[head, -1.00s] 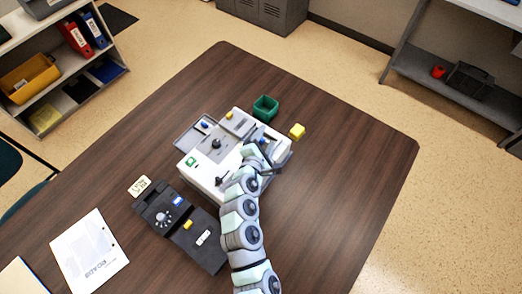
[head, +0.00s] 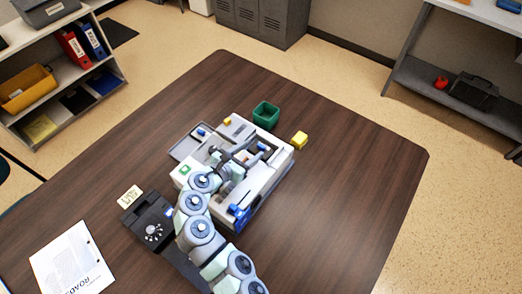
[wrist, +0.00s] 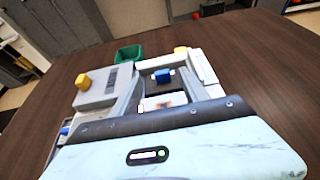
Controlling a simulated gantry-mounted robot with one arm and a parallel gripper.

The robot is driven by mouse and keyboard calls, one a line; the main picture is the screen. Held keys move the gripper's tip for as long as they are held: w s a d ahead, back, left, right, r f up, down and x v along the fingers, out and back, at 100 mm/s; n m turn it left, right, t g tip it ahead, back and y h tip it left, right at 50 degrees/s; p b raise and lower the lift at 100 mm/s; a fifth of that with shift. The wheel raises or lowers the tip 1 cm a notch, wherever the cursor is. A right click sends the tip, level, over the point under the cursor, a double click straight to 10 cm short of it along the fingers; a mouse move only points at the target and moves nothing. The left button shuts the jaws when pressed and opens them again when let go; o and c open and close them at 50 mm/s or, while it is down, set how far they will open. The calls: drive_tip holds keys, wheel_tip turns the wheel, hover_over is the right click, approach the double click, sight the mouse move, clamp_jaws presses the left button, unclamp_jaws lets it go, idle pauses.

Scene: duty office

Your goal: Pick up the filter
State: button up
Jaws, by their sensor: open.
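A white machine (head: 272,186) stands on the table, with an open recess at its right side. A small blue block (wrist: 163,76) sits in the recess in the wrist view; it also shows near the machine's back edge in the head view (head: 262,146). A larger blue part (head: 238,210) is at the machine's front right corner. I cannot tell for sure which part is the filter. My gripper (head: 238,158) is open and empty above the machine. In the wrist view its fingers (wrist: 160,84) lie either side of the blue block, which looks beyond them.
A green bin (head: 266,115) and a yellow block (head: 299,140) stand behind the machine. A dark device with a dial (head: 150,225), a small card (head: 130,195) and a paper sheet (head: 72,262) lie at the left front. The table's right side is clear.

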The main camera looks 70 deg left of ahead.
sight(261, 146)
drive_tip(key=shift+w+a+f, duration=0.15)
drive_tip(key=shift+w+f, duration=0.3)
drive_tip(key=shift+w, duration=0.1)
drive_tip(key=x, duration=0.4)
drive_tip(key=shift+a+f+b, duration=0.1)
drive_tip(key=shift+b, duration=0.25)
drive_tip(key=shift+c, duration=0.5)
clamp_jaws()
